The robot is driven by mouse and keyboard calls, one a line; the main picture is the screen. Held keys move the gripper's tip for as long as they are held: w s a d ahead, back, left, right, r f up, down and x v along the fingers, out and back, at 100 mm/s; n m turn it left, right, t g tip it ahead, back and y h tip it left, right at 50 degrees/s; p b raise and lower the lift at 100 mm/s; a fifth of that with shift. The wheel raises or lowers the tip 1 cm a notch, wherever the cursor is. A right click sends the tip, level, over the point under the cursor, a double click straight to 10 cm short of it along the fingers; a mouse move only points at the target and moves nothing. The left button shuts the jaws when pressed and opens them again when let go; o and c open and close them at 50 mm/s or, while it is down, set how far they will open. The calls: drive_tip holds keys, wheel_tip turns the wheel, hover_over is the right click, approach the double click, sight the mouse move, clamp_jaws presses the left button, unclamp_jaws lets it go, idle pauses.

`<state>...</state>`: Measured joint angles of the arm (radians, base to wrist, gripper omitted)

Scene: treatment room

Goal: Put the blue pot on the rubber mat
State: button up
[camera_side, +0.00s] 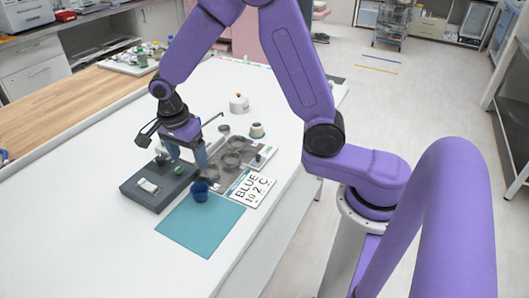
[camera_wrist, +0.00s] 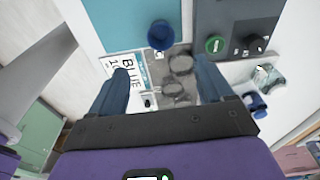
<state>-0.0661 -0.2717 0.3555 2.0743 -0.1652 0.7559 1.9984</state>
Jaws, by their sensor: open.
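The blue pot (camera_side: 200,192) stands upright at the far corner of the flat teal mat (camera_side: 205,232). In the wrist view the pot (camera_wrist: 161,36) overlaps the edge of the mat (camera_wrist: 115,22), beside a grey panel with dark rings (camera_wrist: 180,64). I cannot tell whether its whole base is on the mat. My gripper (camera_side: 187,160) is open and empty, pointing down above the table, beyond the pot in the side view. In the wrist view its two fingers (camera_wrist: 164,84) are spread apart, with the pot ahead of them and between their lines.
A dark grey box (camera_side: 148,199) with a green knob (camera_wrist: 214,44) sits beside the mat. A printed sign (camera_side: 250,188) lies at the mat's other side. A white lidded pot (camera_side: 239,104) and a small cream jar (camera_side: 257,131) stand farther back. The table's near end is clear.

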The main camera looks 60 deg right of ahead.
drive_tip(key=s+d+r+n, duration=0.1)
drive_tip(key=s+r+n, duration=0.1)
drive_tip(key=s+n, duration=0.7)
drive_tip(key=s+d+r+n+y, duration=0.1)
drive_tip(key=s+r+n, duration=0.1)
drive_tip(key=s+n, duration=0.7)
drive_tip(key=s+d+r+n, duration=0.2)
drive_tip(key=s+r+n, duration=0.1)
drive_tip(key=s+n, duration=0.6)
drive_tip(key=n, duration=0.3)
drive_tip(key=shift+s+y, duration=0.25)
drive_tip(key=shift+y, duration=0.15)
idle(0.4)
